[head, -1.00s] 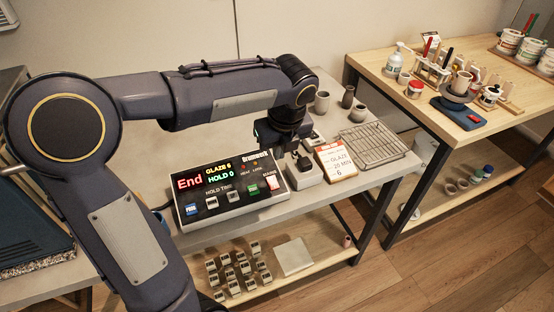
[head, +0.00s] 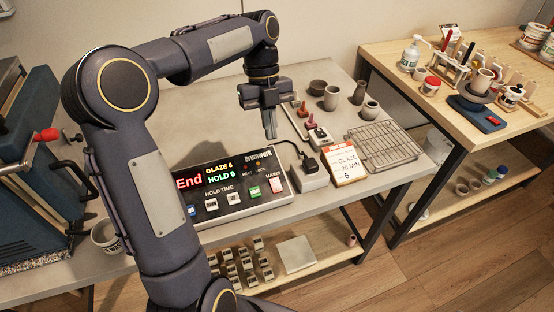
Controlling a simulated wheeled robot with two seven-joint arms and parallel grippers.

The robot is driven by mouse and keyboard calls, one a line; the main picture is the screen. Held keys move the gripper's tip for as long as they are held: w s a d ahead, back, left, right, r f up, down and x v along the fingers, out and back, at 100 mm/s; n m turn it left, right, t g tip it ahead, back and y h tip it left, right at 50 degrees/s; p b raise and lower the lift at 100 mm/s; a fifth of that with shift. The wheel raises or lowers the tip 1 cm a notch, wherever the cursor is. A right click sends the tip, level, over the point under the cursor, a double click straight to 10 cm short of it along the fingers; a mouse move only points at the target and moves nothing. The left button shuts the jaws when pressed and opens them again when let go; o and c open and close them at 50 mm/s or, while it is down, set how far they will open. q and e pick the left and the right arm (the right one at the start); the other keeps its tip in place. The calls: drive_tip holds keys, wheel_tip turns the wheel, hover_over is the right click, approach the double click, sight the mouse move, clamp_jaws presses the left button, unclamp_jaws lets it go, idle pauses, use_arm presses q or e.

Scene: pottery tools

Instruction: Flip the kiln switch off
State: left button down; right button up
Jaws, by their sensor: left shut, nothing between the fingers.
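The kiln controller (head: 228,203) is a dark box on the grey table, with a lit display reading End, GLAZE 6 and HOLD 0. It has a row of blue, grey and green buttons. A red-and-white rocker switch (head: 277,185) sits at its right end under a small label; its exact tilt is too small to tell. My left gripper (head: 270,136) points down, shut and empty, above the table behind the controller. It is apart from the switch. My right gripper is not in view.
A wire rack (head: 384,146) and small pots (head: 331,98) are further right and back. A blue machine (head: 30,190) stands at left. The table behind the controller is mostly clear.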

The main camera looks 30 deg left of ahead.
use_arm(q)
drive_tip(key=shift+a+r, duration=0.1)
drive_tip(key=shift+r, duration=0.05)
hover_over(276, 184)
wheel_tip(276, 184, down, 9)
drive_tip(key=shift+f, duration=0.15)
drive_tip(key=f, duration=0.2)
drive_tip(key=a+f, duration=0.1)
drive_tip(key=shift+w+p, duration=0.35)
drive_tip(key=shift+w, duration=0.05)
drive_tip(key=shift+f, duration=0.3)
drive_tip(key=shift+w+a+f, duration=0.1)
